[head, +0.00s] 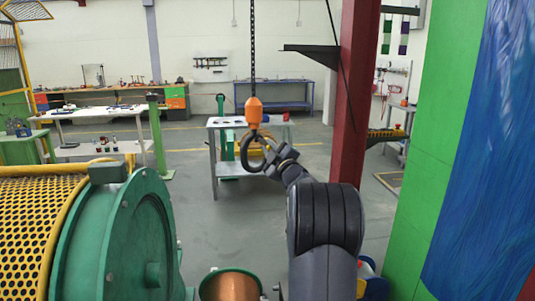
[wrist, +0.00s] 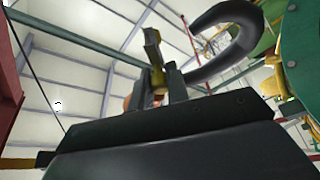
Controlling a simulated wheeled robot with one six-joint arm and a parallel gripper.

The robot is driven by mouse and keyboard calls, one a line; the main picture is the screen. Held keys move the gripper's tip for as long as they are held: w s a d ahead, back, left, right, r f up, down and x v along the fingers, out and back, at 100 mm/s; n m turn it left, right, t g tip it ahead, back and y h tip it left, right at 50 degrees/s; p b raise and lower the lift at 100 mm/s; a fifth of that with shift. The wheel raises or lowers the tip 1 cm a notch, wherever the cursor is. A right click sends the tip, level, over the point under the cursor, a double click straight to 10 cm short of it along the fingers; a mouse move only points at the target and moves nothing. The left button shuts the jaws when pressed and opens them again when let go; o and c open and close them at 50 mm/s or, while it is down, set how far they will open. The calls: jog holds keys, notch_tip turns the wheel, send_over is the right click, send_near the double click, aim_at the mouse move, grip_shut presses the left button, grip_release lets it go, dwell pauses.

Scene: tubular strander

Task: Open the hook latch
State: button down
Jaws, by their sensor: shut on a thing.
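The dark, curved hook (head: 245,158) hangs from an orange hook block (head: 254,111) on a chain in the head view. My gripper (head: 270,152) reaches it from the right and is at the hook's opening side. In the wrist view the hook (wrist: 232,42) curves across the upper right, and a narrow brass-coloured latch (wrist: 153,50) stands up at my gripper (wrist: 162,88). My gripper is shut on the latch. The exact contact is partly hidden by the dark gripper body. In the head view the latch is too small to make out.
A green strander drum (head: 130,240) with a yellow mesh guard (head: 38,215) stands at left. A red column (head: 354,95) and a green-and-blue panel (head: 440,130) stand at right. A grey table (head: 222,124) stands behind the hook. Open floor lies between.

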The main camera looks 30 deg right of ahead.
jog(key=n, duration=0.1)
jog(key=r+n+p, duration=0.1)
jog(key=n+g+y+p, duration=0.1)
jog(key=n, duration=0.1)
jog(key=shift+s+d+r, duration=0.15)
jog(key=shift+d+r, duration=0.05)
jog(key=shift+d, duration=0.1)
jog(key=shift+r+n+g+y+p, duration=0.2)
jog(key=shift+n+g+p, duration=0.1)
jog(key=shift+n+p, duration=0.45)
jog(key=shift+r+n+g+y+p, duration=0.15)
jog(key=shift+n+g+p, duration=0.25)
jog(key=shift+n, duration=0.55)
jog(key=c, duration=1.4)
grip_release()
jog(key=shift+o, duration=0.2)
jog(key=s+b, duration=0.3)
jog(key=s, duration=0.7)
jog(key=shift+s+a, duration=0.3)
jog(key=shift+s, duration=0.1)
